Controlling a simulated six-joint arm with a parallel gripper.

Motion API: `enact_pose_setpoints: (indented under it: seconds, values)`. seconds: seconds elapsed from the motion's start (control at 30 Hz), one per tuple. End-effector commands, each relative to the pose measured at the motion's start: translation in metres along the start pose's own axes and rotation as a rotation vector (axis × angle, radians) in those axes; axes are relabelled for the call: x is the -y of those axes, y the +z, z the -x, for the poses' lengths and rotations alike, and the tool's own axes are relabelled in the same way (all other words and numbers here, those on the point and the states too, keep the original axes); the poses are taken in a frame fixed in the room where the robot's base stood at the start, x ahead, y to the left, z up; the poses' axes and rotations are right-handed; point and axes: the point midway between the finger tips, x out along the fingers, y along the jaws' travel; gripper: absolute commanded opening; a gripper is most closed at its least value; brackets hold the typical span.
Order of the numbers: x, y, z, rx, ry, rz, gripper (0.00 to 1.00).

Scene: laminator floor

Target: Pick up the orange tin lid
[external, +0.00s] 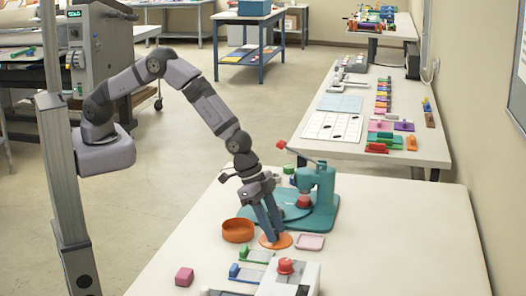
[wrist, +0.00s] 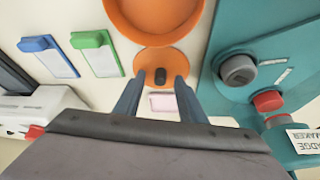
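The orange tin lid (external: 285,241) is a flat round disc lying on the white table, between the open orange tin and a small pink tray. In the wrist view the lid (wrist: 162,58) has a dark knob (wrist: 160,77) at its middle. My gripper (external: 273,239) points down over the lid. In the wrist view my gripper (wrist: 160,79) is open, with one finger on each side of the knob and a gap on both sides. Whether the fingertips touch the lid cannot be told.
The open orange tin (external: 238,231) stands close beside the lid. A teal badge press (external: 316,195) stands behind it, near my gripper. The pink tray (external: 310,242) is to the right. The table's right side is clear.

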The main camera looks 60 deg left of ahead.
Motion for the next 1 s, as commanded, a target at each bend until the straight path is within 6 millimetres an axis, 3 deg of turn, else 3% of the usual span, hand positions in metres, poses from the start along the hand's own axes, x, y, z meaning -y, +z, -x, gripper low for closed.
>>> enact_pose_setpoints:
  seconds: [0.07, 0.1, 0.23, 0.67, 1.0]
  values:
    - [0.000, 0.000, 0.000, 0.000, 0.000, 0.000, 0.37]
    - [0.000, 0.000, 0.000, 0.000, 0.000, 0.000, 0.32]
    - [0.000, 0.000, 0.000, 0.000, 0.000, 0.000, 0.01]
    - [0.000, -0.003, 0.004, -0.002, 0.000, 0.000, 0.00]
    - [0.000, -0.022, 0.045, -0.007, -0.001, 0.000, 0.00]
